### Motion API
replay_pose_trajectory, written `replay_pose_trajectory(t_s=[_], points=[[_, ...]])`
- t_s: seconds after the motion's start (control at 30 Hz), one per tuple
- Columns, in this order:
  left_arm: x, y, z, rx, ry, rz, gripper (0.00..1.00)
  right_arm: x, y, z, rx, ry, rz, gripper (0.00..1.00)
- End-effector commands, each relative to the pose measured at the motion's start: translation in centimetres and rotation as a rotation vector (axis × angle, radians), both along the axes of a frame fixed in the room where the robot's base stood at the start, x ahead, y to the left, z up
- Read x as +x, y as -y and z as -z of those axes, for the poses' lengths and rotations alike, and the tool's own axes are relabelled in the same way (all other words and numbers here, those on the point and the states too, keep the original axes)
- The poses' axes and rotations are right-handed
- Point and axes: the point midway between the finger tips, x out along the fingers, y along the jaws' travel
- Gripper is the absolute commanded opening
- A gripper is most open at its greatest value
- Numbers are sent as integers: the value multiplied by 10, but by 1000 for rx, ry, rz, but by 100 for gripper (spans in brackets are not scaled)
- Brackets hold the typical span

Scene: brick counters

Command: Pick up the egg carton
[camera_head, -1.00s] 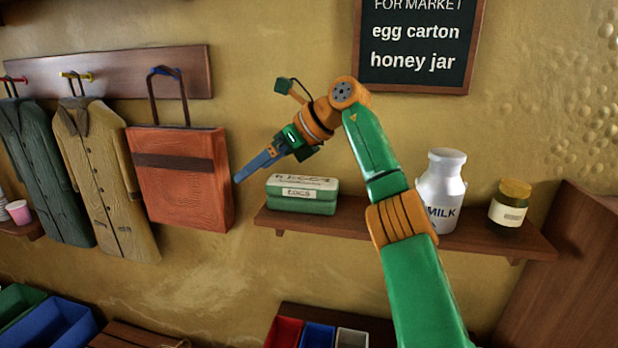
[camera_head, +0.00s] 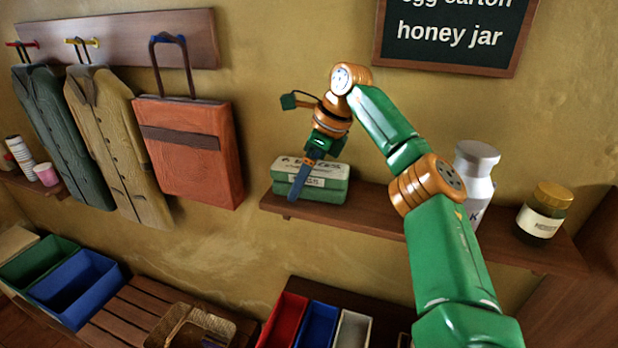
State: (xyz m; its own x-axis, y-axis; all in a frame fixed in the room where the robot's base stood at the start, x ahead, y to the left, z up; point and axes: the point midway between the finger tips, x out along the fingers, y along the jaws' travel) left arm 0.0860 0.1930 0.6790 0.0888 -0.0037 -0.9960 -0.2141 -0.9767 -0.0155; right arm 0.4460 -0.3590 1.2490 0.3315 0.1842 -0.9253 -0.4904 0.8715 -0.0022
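The egg carton (camera_head: 330,187), green with a pale labelled lid, sits on the left end of the wooden wall shelf (camera_head: 378,222). My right gripper (camera_head: 296,192) points down in front of the carton, its blue fingers overlapping the carton's front face and hiding part of the label. I cannot tell whether the fingers touch the carton. They are seen edge-on, so their opening does not show. My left gripper is not in view.
A milk can (camera_head: 476,181), partly behind my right arm, and a honey jar (camera_head: 543,211) stand further right on the shelf. An orange bag (camera_head: 192,160) and two coats hang left of the carton. Below are coloured bins (camera_head: 318,325), a basket (camera_head: 190,327) and a slatted wooden bench (camera_head: 125,312).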

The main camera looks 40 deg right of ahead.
Motion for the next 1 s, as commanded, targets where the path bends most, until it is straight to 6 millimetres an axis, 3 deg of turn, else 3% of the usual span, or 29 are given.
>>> replay_pose_trajectory(t_s=[0.17, 0.4, 0.47, 0.77, 0.93, 1.0], points=[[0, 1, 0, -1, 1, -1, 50, 0, 0, 0, 0, 1, 0, 97], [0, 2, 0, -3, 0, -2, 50, 0, 0, 0, 0, 1, 0, 32], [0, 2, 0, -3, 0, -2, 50, 0, 0, 0, 0, 1, 0, 20], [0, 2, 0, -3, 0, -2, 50, 1, 0, -6, 0, 2, -1, 20], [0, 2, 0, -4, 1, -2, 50, 1, -2, -34, 1, 5, -1, 20], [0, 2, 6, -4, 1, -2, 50, -3, -18, -50, -2, 8, -7, 20]])
